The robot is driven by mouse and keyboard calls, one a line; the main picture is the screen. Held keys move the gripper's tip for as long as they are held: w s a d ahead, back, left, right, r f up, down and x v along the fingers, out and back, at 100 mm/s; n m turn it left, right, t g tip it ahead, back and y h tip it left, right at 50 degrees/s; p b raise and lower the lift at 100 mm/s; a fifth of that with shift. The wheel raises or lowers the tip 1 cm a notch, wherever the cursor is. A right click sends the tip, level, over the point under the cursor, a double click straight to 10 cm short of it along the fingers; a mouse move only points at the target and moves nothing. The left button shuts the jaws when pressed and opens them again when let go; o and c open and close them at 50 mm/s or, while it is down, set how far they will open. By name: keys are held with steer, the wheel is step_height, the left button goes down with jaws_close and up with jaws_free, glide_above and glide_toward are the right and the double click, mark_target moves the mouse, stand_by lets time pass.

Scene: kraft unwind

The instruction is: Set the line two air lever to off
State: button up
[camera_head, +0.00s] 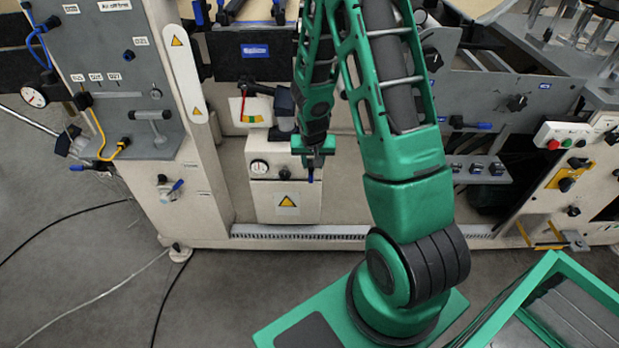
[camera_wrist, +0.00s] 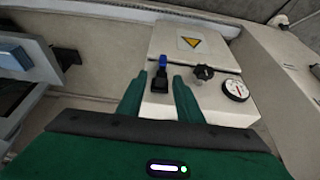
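A small lever (camera_wrist: 160,75) with a black body and blue tip stands on a cream box (camera_wrist: 213,103). Its blue tip also shows below my gripper in the head view (camera_head: 311,175). My gripper (camera_wrist: 158,88) is open, with one green finger on each side of the lever in the wrist view. I cannot tell whether either finger touches it. In the head view my gripper (camera_head: 313,150) is in front of the same box (camera_head: 270,200), partly hiding its right side. No label naming the lever's line is readable.
The box carries a black knob (camera_wrist: 204,72), a gauge (camera_wrist: 235,89) and a warning triangle (camera_head: 287,201). Another blue-handled valve (camera_head: 177,187) sits on the left panel. Open floor lies at front left.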

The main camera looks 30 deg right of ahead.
mark_target(311, 176)
steer(key=x, duration=1.2)
steer(key=shift+w+a, duration=0.2)
steer(key=shift+a, duration=0.15)
jaws_close()
